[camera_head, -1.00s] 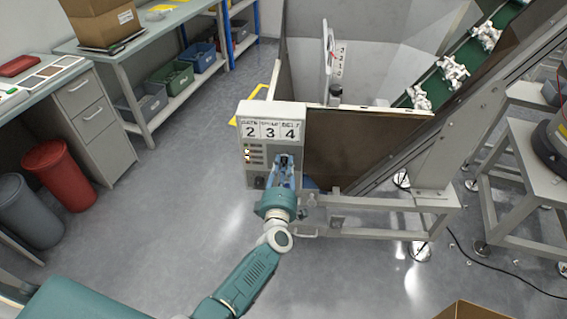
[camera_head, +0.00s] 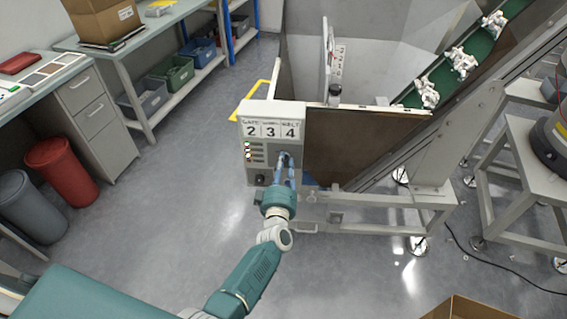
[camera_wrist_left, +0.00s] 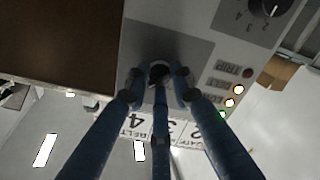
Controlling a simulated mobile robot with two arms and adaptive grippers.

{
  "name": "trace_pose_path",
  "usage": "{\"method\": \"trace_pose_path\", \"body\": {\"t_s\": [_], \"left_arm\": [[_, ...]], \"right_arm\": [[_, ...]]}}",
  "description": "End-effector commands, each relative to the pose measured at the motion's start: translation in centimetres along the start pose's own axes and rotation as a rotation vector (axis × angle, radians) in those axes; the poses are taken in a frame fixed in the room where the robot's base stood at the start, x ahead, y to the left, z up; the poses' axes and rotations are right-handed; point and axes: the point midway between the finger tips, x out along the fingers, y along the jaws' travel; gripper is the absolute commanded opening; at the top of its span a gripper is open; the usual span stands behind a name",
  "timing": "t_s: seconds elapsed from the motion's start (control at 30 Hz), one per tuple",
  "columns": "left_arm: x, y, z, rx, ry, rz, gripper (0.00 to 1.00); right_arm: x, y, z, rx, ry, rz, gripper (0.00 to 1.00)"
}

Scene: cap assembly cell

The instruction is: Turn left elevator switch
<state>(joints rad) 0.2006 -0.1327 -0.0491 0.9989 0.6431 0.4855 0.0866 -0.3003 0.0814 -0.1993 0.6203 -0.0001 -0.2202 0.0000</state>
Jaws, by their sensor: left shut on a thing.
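The switch box (camera_head: 272,122) is a light grey control panel with numbers 2, 3 and 4 on its top plate. My left gripper (camera_head: 286,157) is at the panel's right half, fingers pointing at its face. In the left wrist view, my left gripper (camera_wrist_left: 160,76) is shut on a dark round switch knob (camera_wrist_left: 158,68) set on a grey plate. The fingers partly hide the knob, so its setting cannot be read. A second black dial (camera_wrist_left: 266,7) with a numbered scale shows at the top right and is untouched. My right gripper is not in view.
Small indicator lights (camera_wrist_left: 239,89) sit beside the held knob. A brown-sided hopper (camera_head: 345,145) adjoins the box, with an inclined green conveyor (camera_head: 480,47) carrying white parts. A workbench with bins stands at left. The grey floor (camera_head: 170,215) left of my arm is clear.

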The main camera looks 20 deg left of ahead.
Motion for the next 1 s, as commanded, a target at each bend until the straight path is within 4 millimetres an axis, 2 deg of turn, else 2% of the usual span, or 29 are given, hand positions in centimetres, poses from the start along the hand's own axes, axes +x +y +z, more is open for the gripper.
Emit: {"method": "trace_pose_path", "body": {"t_s": [0.57,0.6,0.67,1.0], "left_arm": [[-0.07,0.1,0.28,0.029,-0.006,0.001,0.0],[-0.07,0.1,0.29,0.028,-0.006,0.001,0.31],[-0.07,0.08,0.27,0.028,-0.006,0.001,0.43],[-0.03,0.0,0.09,0.027,-0.002,0.0,0.43]], "right_arm": [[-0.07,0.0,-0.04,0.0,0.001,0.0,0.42],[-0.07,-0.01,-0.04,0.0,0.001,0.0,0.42],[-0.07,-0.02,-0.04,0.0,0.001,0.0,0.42],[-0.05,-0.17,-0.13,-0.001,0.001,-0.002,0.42]]}}
